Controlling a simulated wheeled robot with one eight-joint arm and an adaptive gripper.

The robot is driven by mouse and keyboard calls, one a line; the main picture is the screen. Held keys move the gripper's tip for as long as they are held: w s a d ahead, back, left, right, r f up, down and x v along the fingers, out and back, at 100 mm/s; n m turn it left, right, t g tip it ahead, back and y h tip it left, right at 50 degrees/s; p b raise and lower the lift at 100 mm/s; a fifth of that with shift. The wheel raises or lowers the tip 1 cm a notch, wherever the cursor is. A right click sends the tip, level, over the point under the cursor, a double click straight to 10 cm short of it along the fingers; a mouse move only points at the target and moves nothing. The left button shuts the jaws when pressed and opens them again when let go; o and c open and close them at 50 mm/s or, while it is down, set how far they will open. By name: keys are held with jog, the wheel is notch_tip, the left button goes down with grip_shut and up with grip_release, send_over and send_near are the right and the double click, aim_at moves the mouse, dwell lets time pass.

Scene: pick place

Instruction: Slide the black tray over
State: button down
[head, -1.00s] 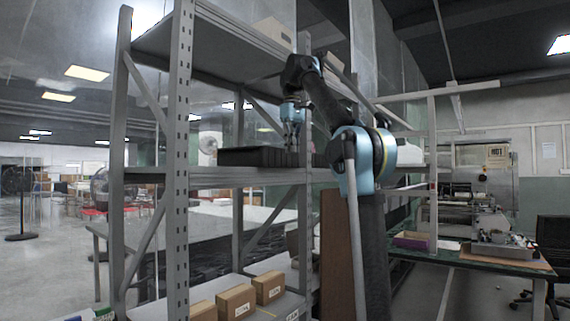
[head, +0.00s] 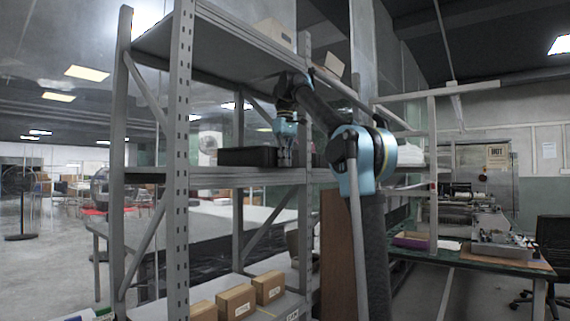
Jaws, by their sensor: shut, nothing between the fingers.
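The black tray (head: 247,157) sits on the middle shelf (head: 255,178) of the grey metal rack, at centre left in the head view. My gripper (head: 285,162) points down at the tray's right end, low over the shelf. Its fingers are shut with nothing between them. The fingertips are small and partly dark against the background, so I cannot tell whether they touch the tray.
A grey rack upright (head: 180,160) stands left of the tray, and another upright stands just right of my gripper. The upper shelf (head: 215,55) lies above. Cardboard boxes (head: 236,301) stand on the lower shelf. A green-topped table (head: 470,258) is at right.

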jog(key=shift+w+a, duration=0.1)
jog(key=shift+a, duration=0.05)
jog(key=shift+w+a, duration=1.35)
jog(key=shift+w, duration=0.05)
jog(key=s+d, duration=0.6)
notch_tip(320, 180, up, 10)
jog(key=shift+a, duration=0.15)
dwell(0.5)
jog(key=shift+d+f, duration=0.1)
jog(key=shift+d, duration=0.15)
